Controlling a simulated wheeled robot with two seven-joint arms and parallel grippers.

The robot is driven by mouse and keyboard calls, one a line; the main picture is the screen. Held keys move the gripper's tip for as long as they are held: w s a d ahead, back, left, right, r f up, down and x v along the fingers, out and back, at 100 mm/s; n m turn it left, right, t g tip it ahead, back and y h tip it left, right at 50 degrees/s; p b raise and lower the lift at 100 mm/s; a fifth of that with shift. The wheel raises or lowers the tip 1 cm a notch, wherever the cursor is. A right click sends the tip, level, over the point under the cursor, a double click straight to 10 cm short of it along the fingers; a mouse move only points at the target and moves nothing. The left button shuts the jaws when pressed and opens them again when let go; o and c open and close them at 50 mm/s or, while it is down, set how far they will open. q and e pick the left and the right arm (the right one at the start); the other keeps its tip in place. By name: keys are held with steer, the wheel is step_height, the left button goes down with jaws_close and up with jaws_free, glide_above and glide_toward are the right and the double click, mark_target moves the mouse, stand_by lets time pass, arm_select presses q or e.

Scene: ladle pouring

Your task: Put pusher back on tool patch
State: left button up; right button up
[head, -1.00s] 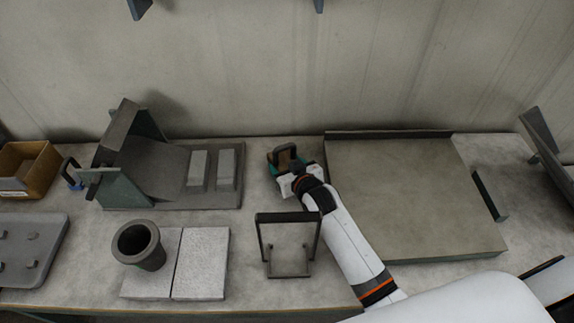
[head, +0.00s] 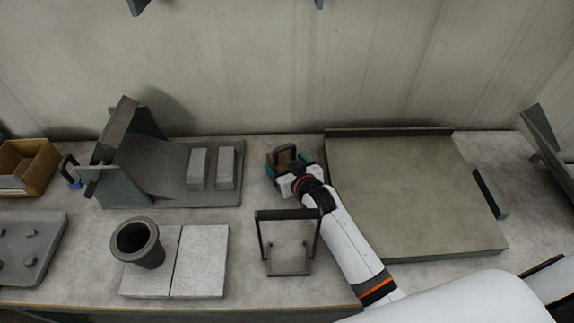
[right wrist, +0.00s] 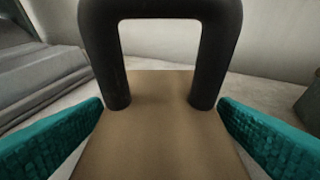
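The pusher, a tan-brown block with a dark U-shaped handle (head: 284,152), stands handle up on the bench at the back, left of the large flat board. In the right wrist view the pusher (right wrist: 160,125) fills the middle, its handle upright. My right gripper (head: 287,166) is around the block, with one teal finger on each side. In the right wrist view the right gripper's fingers (right wrist: 160,104) are open, with a narrow gap between each finger and the block. No marked tool patch can be told apart under the pusher. My left gripper is not in view.
A dark wire-like frame stand (head: 287,243) is just in front of the pusher. Left are a fixture with two grey blocks (head: 213,200), a dark cup (head: 137,243) on pale slabs (head: 200,262), and an orange bin (head: 40,172). The large board (head: 400,195) is at right.

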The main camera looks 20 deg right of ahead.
steer(key=shift+o, duration=0.3)
steer(key=shift+s, duration=0.1)
steer(key=shift+s, duration=0.25)
steer(key=v, duration=1)
steer(key=shift+s+r, duration=0.2)
steer(key=shift+s, duration=0.05)
steer(key=shift+s+d+r+b, duration=0.1)
steer(key=shift+s+r+b, duration=0.1)
steer(key=shift+s+b, duration=0.15)
